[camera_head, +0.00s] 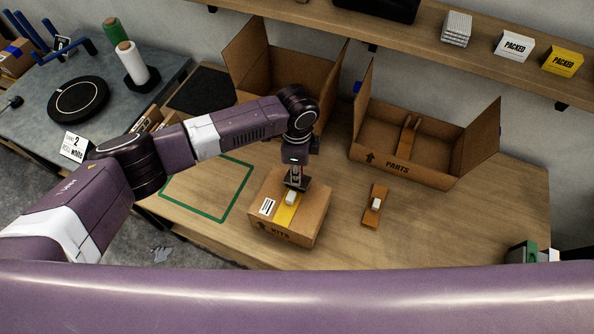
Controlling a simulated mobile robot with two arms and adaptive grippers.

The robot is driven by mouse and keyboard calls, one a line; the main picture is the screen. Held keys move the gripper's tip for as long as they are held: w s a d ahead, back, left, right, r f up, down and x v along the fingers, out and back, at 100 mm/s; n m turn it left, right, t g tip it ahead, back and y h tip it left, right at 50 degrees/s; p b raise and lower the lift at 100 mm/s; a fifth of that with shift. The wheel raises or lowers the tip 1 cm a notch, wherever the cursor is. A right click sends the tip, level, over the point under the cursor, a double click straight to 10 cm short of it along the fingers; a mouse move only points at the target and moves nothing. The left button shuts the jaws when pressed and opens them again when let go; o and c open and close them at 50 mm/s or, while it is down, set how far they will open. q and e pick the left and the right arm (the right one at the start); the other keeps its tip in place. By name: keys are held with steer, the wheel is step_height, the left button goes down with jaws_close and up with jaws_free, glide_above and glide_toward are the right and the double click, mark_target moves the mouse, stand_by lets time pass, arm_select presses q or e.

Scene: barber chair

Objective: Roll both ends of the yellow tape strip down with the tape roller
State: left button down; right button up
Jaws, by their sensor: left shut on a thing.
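A closed cardboard box (316,211) marked "KITS" stands on the wooden table, with a white label on its top. The yellow tape strip (284,215) runs across the top and reaches the near edge; its far part is hidden by my gripper. My left gripper (296,183) points down over the box top, shut on the tape roller (291,197), whose small white part shows just below the fingers, over the strip. I cannot tell whether the roller presses on the tape. My right gripper is not in view.
An orange-brown piece with a white block (376,203) lies right of the box. An open "PARTS" carton (438,171) stands behind it; another open carton (247,58) stands at the back. A green outline (222,218) marks free table left of the box.

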arm_select(q)
steer(key=shift+w+d+f+b, duration=0.1)
steer(key=shift+w+b, duration=0.2)
steer(key=shift+b, duration=0.05)
steer(key=shift+w+d+b, duration=0.15)
steer(key=shift+w+b, duration=0.15)
steer(key=shift+w, duration=0.05)
steer(key=shift+w+d, duration=0.1)
steer(key=shift+w, duration=0.1)
stand_by(0.3)
steer(key=shift+w+r+p, duration=0.15)
steer(key=shift+r+p, duration=0.45)
steer(key=shift+r, duration=0.15)
step_height(320, 180, up, 5)
steer(key=p, duration=0.3)
steer(key=shift+d+f+p, duration=0.1)
steer(key=shift+p, duration=0.3)
steer(key=shift+f, duration=0.1)
